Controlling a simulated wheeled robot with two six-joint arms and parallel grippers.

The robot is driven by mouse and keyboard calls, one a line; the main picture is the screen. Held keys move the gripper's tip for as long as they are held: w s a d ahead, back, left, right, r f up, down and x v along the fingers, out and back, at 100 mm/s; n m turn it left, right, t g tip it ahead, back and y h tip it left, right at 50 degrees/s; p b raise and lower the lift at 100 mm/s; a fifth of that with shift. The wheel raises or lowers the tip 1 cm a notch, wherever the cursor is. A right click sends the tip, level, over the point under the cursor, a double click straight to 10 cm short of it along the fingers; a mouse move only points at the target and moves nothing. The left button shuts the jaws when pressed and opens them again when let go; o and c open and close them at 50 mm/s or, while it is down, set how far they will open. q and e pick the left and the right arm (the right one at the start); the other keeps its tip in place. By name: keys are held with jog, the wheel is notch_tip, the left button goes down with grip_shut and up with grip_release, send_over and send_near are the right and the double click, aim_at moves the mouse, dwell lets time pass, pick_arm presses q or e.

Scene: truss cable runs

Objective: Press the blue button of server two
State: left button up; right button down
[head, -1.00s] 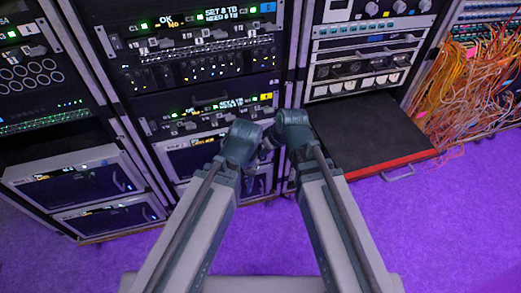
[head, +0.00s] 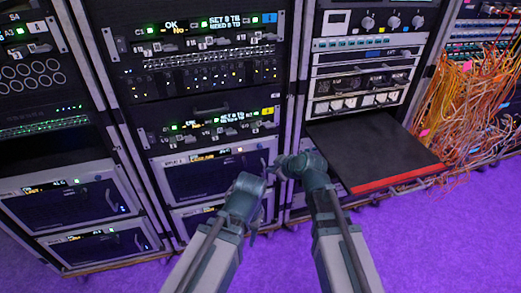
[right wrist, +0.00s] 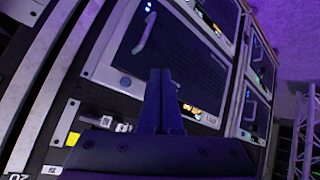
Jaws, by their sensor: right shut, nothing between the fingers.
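Drawer-like server units with small lit displays fill the bottom of the middle rack. The upper one (head: 205,178) is nearest my grippers; I cannot read which is server two. In the right wrist view, a dark framed unit (right wrist: 185,50) has small blue-white lit spots (right wrist: 125,82) near its corner; I cannot tell if one is the blue button. My right gripper (head: 275,166) is shut and empty, in front of the middle rack's lower right side. Its closed fingers (right wrist: 160,76) point toward the unit. My left gripper (head: 259,176) is beside it, its fingers unclear.
A black pull-out shelf with a red front edge (head: 398,178) juts from the right rack. Loose orange cables (head: 465,110) hang at far right. More units (head: 68,205) fill the left rack. The purple floor (head: 450,235) is clear at right.

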aim_at(260, 147)
jog(key=shift+w+a, duration=0.45)
jog(key=shift+w, duration=0.95)
jog(key=shift+w+a, duration=0.5)
jog(key=shift+w, duration=0.9)
jog(key=shift+w+a, duration=0.45)
jog(key=shift+w, duration=0.95)
jog(key=shift+w, duration=0.15)
jog(key=shift+w+a, duration=0.15)
jog(key=shift+w, duration=0.1)
jog(key=shift+w+a, duration=0.1)
jog(key=shift+w, duration=0.25)
jog(key=shift+s+d, duration=0.25)
jog(key=shift+s, duration=0.55)
